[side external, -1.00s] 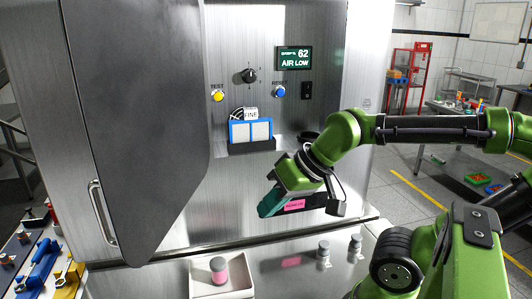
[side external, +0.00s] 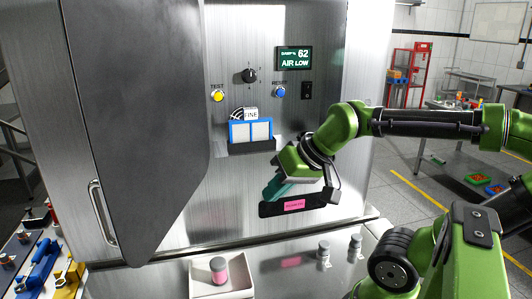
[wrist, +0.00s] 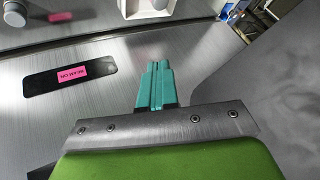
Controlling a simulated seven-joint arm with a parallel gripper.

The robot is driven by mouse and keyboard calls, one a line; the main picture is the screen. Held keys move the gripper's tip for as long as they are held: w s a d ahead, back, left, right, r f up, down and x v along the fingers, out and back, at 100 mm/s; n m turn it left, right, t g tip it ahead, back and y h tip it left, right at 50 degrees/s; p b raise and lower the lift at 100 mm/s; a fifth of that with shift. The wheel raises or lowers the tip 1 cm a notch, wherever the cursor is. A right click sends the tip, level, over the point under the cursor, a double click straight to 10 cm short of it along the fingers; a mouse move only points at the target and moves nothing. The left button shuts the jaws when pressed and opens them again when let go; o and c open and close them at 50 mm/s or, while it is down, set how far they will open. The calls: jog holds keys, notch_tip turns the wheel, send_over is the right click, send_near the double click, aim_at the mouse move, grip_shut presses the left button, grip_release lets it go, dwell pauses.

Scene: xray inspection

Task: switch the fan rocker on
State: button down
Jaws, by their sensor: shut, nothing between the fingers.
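A small black rocker switch (side external: 307,91) sits on the steel cabinet front, right of the blue RESET button (side external: 280,91). It carries no readable label, and its position is too small to tell. A display (side external: 294,59) above it reads 62 and AIR LOW. My gripper (side external: 270,197) is below and left of the rocker, in front of the lower cabinet face. Its teal fingers point down and left. In the wrist view the fingers (wrist: 156,84) are together with nothing between them. The rocker is not visible in the wrist view.
A black plate with a pink label (side external: 292,205) is close by the fingers. Above are a blue-framed holder (side external: 233,140), a dark knob (side external: 249,75) and a yellow TEST button (side external: 217,96). A white tray (side external: 243,286) and small bottles (side external: 324,250) stand on the ledge below.

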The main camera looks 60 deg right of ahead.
jog(key=s+d+r+m+h, duration=0.2)
jog(key=d+r+m+h, duration=0.2)
jog(key=d+r+m, duration=0.6)
jog(key=s+d+r+m+h, duration=0.2)
jog(key=d+r+m+h, duration=0.2)
jog(key=d+r+m, duration=0.7)
jog(key=shift+r, duration=0.3)
jog(key=shift+d, duration=0.1)
send_near(308, 90)
jog(key=shift+x, duration=2.85)
